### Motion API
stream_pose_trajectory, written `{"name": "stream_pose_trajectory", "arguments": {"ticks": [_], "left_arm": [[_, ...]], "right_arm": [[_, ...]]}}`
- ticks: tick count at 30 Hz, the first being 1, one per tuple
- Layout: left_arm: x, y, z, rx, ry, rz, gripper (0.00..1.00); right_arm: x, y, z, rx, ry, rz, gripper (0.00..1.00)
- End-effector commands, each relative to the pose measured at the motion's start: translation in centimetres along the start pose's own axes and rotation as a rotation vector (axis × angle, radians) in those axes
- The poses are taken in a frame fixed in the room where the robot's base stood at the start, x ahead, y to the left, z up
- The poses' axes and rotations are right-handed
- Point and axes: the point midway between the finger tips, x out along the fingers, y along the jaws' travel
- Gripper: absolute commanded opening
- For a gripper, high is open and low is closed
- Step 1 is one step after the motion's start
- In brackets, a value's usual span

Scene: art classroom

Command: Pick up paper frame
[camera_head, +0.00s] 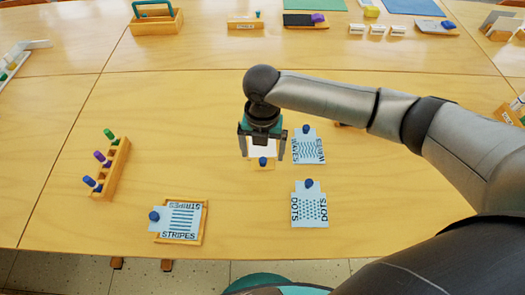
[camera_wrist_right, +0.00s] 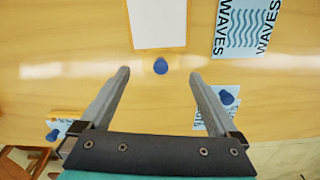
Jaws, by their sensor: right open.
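A white sheet with a thin wooden border (camera_head: 262,147), which looks like the paper frame, lies on the table below my right gripper. A blue knob (camera_head: 263,162) is at its near edge. In the right wrist view the white sheet (camera_wrist_right: 158,22) is at the top centre, and the blue knob (camera_wrist_right: 160,66) shows between and beyond the fingertips. My right gripper (camera_head: 262,158) is open with nothing between its fingers, and its fingers partly cover the sheet's sides in the head view. It also shows in the right wrist view (camera_wrist_right: 158,76). My left gripper is out of view.
A WAVES card (camera_head: 308,148) lies close to the right, and a DOTS card (camera_head: 309,208) nearer. A STRIPES card (camera_head: 180,222) lies on a wooden frame (camera_head: 204,226) at front left. A wooden peg rack (camera_head: 118,170) stands left. Table between rack and gripper is clear.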

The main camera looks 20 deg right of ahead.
Motion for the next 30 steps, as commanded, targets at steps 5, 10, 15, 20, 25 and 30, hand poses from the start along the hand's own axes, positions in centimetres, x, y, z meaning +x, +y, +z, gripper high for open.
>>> {"name": "stream_pose_trajectory", "arguments": {"ticks": [5,10,15,20,25,30], "left_arm": [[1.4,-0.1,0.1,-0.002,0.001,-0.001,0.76],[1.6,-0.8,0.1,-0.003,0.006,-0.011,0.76],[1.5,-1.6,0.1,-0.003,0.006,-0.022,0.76],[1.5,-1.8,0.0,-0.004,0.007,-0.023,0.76],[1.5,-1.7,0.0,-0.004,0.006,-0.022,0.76],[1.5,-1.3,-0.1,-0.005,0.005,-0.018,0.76]], "right_arm": [[3.2,-0.1,0.1,0.0,0.002,-0.002,0.96],[4.1,-0.1,0.2,-0.001,0.0,-0.001,0.96],[4.0,-0.1,0.2,-0.001,0.0,0.0,0.94],[4.0,-0.1,0.2,-0.001,0.0,-0.001,0.76],[4.0,-0.1,0.2,0.0,0.0,-0.001,0.57],[4.0,-0.1,0.2,0.0,0.0,-0.001,0.38]]}}
